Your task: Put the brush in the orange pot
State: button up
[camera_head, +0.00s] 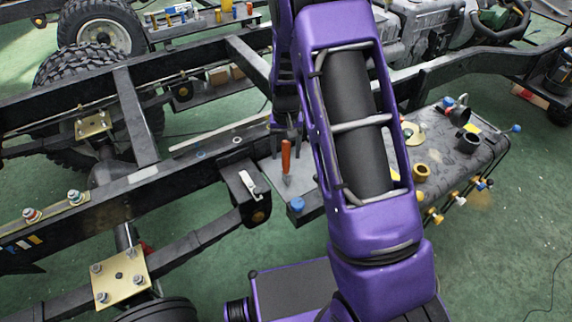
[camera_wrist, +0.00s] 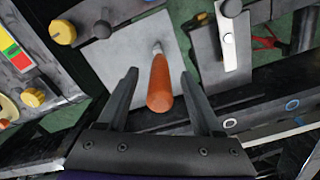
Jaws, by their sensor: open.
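The brush has an orange handle (camera_wrist: 160,85) and a metal end. In the head view (camera_head: 286,158) it stands out above a grey plate beside the dark chassis rail. My gripper (camera_wrist: 158,75) is open, with one finger on each side of the handle. Gaps show between the handle and both fingers. In the head view my gripper is right at the brush's handle, partly hidden by my arm. I cannot clearly make out an orange pot. A yellow-orange ring-shaped cup (camera_head: 422,172) sits on the grey tank to the right, but I cannot tell if it is the pot.
Dark chassis rails (camera_head: 140,180) run close by the brush. A white-handled part (camera_head: 251,184) and a blue cap (camera_head: 297,204) are near it. The grey tank (camera_head: 475,155) carries several fittings. A back tray holds small bottles (camera_head: 226,6). Green floor is open at lower right.

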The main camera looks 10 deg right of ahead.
jog(key=shift+f, duration=0.5)
grip_shut()
